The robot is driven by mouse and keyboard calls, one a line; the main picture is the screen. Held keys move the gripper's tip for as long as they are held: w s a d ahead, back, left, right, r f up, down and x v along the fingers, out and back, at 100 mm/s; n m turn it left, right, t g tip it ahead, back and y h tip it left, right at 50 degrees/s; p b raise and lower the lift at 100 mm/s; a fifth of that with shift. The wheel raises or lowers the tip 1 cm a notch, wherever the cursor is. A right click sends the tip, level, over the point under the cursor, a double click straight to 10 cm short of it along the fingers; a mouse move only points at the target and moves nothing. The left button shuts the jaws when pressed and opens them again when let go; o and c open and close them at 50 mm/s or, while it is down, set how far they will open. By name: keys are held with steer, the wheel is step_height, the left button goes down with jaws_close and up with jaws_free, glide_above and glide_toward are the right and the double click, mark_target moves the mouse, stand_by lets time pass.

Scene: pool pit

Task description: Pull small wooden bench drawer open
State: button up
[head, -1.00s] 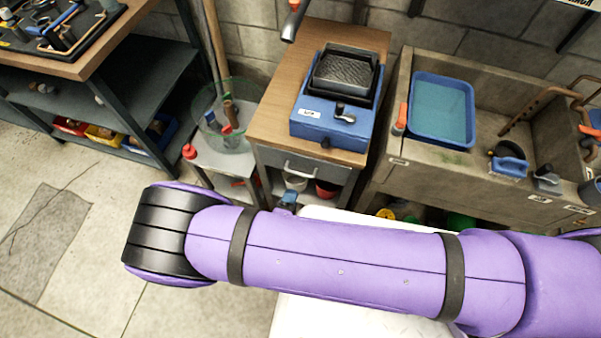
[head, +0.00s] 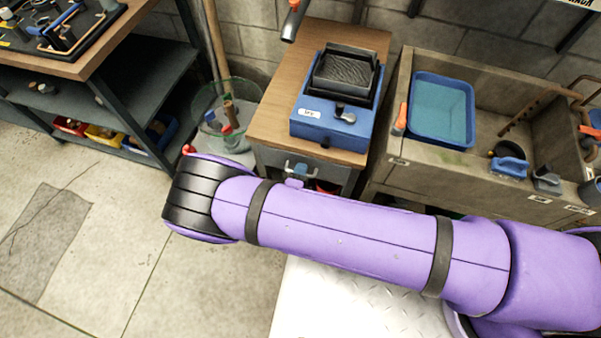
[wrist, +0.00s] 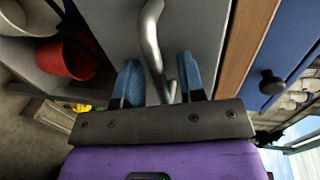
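The small wooden bench (head: 270,118) stands in the middle of the head view, with a brown top and a grey drawer front (head: 265,156) that looks shut. The drawer's curved metal handle fills the middle of the wrist view (wrist: 152,40). My gripper (wrist: 158,76) has two blue fingers, spread apart, one on each side of the handle bar. A gap shows between the bar and the fingers. In the head view the blue fingertips (head: 298,167) show at the drawer front, and my purple arm hides the lower part of the bench.
A blue machine (head: 333,118) with a black tray sits on the bench top. A stone sink (head: 385,165) with a blue basin (head: 441,110) stands close on the right. A red pot (wrist: 68,57) is below the drawer.

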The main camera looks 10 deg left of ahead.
jaws_close()
steer(key=f+v, duration=0.2)
steer(key=v, duration=0.8)
steer(key=s+f+v, duration=0.1)
steer(key=f+v, duration=0.1)
steer(key=v, duration=0.8)
steer(key=shift+s+a, duration=0.15)
steer(key=shift+s, duration=0.05)
jaws_free()
